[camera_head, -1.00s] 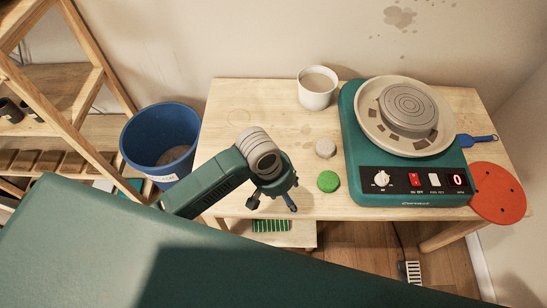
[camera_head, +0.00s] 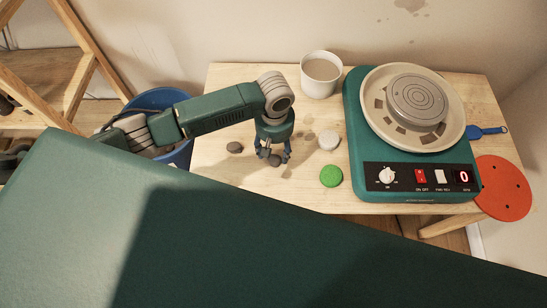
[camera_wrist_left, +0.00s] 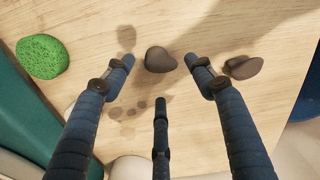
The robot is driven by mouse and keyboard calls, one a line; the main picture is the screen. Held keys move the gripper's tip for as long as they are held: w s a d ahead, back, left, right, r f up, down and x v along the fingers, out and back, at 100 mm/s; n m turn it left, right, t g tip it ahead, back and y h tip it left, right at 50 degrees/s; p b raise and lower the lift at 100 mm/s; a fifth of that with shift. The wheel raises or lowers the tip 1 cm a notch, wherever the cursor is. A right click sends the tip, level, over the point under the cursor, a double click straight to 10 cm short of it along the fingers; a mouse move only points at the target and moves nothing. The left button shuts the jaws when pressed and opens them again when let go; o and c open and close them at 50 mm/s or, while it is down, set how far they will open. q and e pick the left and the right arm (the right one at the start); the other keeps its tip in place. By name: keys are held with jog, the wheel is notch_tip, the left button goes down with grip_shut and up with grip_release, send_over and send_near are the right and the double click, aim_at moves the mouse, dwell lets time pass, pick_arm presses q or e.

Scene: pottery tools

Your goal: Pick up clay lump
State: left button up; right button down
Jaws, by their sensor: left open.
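A dark grey-brown clay lump (camera_head: 275,160) lies on the wooden table, just below my left gripper (camera_head: 271,152). In the left wrist view the lump (camera_wrist_left: 160,59) shows near the upper middle, between the tips of two fingers and beyond the third. My left gripper (camera_wrist_left: 160,76) is open and empty, its fingers spread and pointing down. I cannot tell how far the tips are above the table. A second similar lump (camera_head: 234,147) lies to the left in the head view and at the right in the left wrist view (camera_wrist_left: 243,67). My right gripper is not in view.
A green round piece (camera_head: 331,176) and a pale grey round piece (camera_head: 328,141) lie to the right of the gripper. Beyond them stands the teal pottery wheel (camera_head: 420,190). A white cup (camera_head: 321,80) stands behind. A blue bucket (camera_head: 160,98) is left of the table.

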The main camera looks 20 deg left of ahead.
aim_at(273, 157)
pick_arm(q)
jog(key=f, duration=0.3)
jog(key=shift+s+a+f+p, duration=0.15)
jog(key=shift+s+f+p, duration=0.1)
jog(key=shift+f+p, duration=0.15)
jog(key=shift+f, duration=0.45)
jog(key=c, duration=1.2)
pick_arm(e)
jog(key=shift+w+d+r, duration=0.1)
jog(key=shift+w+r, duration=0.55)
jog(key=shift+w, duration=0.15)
